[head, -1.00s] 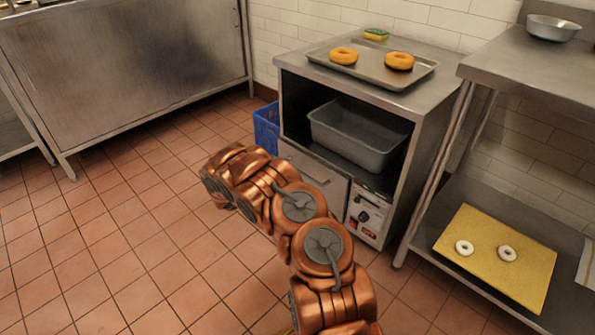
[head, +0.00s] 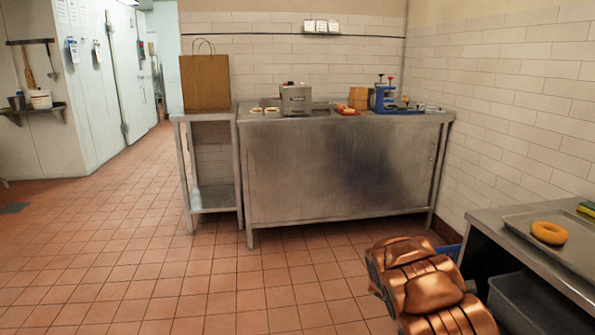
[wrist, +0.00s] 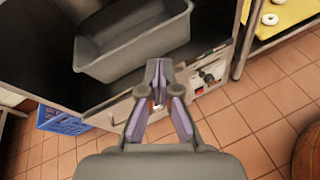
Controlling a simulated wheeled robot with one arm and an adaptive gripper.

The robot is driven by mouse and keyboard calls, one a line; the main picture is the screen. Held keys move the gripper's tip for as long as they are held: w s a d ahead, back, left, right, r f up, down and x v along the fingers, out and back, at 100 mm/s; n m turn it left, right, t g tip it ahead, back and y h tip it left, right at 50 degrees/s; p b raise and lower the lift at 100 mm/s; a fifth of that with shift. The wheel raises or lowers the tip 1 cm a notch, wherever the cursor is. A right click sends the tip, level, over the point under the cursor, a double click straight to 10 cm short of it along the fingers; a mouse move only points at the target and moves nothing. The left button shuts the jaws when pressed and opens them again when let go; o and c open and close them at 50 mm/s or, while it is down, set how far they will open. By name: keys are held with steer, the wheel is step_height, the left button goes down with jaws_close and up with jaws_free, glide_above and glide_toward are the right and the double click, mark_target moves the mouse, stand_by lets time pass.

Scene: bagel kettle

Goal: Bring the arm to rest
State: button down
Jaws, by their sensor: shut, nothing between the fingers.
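My gripper (wrist: 159,82) shows in the wrist view, with its fingers together and nothing between them. It points toward the front of the steel kettle unit (wrist: 120,108), beside the control panel with red switches (wrist: 207,82). A deep grey bin (wrist: 135,50) sits in the unit's open bay, beyond the fingertips. In the head view my copper arm shows at the lower right, and the gripper itself is out of that view.
A blue crate (wrist: 62,122) stands beside the unit. A tray (head: 520,220) with a browned bagel (head: 549,232) lies on top. A yellow board (wrist: 278,22) holds pale rings. A steel counter (head: 340,180) stands at the back. The tiled floor (head: 130,250) at left is clear.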

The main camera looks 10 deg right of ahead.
steer(key=s+a+r+m+g+y+p, duration=0.1)
steer(key=s+a+r+m+p, duration=0.2)
steer(key=r, duration=0.4)
steer(key=s+a+r+m+g+y+p, duration=0.1)
steer(key=s+a+r+m+p, duration=0.15)
steer(key=s+r, duration=0.45)
steer(key=s+a+r+m+t+y+p, duration=0.1)
steer(key=s+a+r+m+y+p, duration=0.1)
steer(key=s+a+r+y+p, duration=0.2)
steer(key=s+a+r+m+t+y+p, duration=0.1)
steer(key=s+a+r+y+p, duration=0.3)
steer(key=s+a+r+p, duration=0.6)
steer(key=s+a+r+m+t+y+p, duration=0.1)
steer(key=s+a+r+m+y+p, duration=0.3)
steer(key=a, duration=1.4)
steer(key=s+r+p, duration=0.3)
steer(key=s+r, duration=0.3)
steer(key=r, duration=0.1)
steer(key=shift+s+a, duration=0.1)
